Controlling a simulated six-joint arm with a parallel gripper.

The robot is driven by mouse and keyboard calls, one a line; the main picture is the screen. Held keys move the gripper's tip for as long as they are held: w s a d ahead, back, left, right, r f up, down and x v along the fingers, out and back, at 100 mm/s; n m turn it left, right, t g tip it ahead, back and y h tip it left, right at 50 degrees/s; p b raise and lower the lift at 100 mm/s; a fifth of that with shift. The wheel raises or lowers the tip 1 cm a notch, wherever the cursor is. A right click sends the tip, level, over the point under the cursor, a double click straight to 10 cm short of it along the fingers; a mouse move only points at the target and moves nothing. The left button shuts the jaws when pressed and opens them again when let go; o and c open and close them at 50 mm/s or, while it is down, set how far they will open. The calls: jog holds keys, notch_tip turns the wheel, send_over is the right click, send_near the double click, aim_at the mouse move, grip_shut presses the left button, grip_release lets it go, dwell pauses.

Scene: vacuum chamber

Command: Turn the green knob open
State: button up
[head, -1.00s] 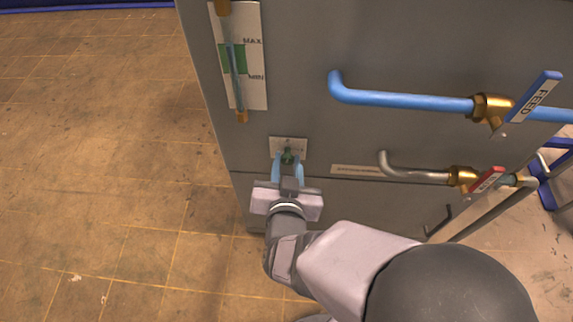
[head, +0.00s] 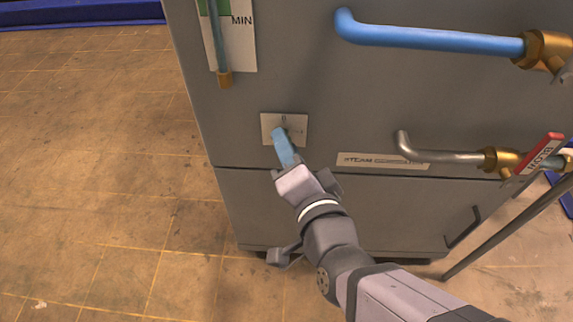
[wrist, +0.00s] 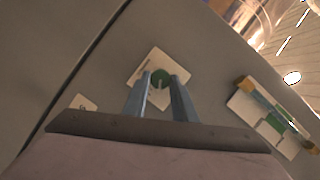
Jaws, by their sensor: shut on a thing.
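The green knob (wrist: 160,77) sits on a small pale plate (head: 297,122) on the grey cabinet front. In the wrist view it shows between the tips of my gripper's two blue fingers. In the head view my gripper (head: 284,146) covers the knob, and only one blue finger shows clearly. My gripper is shut on the knob. In the wrist view the plate and the cabinet appear tilted. The marks on the plate are too small to read.
A level gauge (head: 218,40) with a MIN mark is above left of the knob. A blue pipe (head: 430,37) and a grey pipe with a red-handled valve (head: 540,153) are to the right. A black handle (head: 463,228) is on the lower panel. Floor at left is clear.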

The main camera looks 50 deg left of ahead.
jog(key=m+b, duration=0.1)
jog(key=b, duration=0.3)
jog(key=m+y+b, duration=0.1)
jog(key=m+b, duration=0.1)
jog(key=b, duration=0.2)
jog(key=m+y+b, duration=0.1)
jog(key=m+b, duration=0.1)
jog(key=b, duration=0.2)
jog(key=shift+w+d+f+b, duration=0.1)
jog(key=shift+f+b, duration=0.25)
jog(key=shift+b, duration=0.05)
jog(key=shift+r, duration=0.1)
jog(key=o, duration=1)
jog(key=shift+r, duration=0.1)
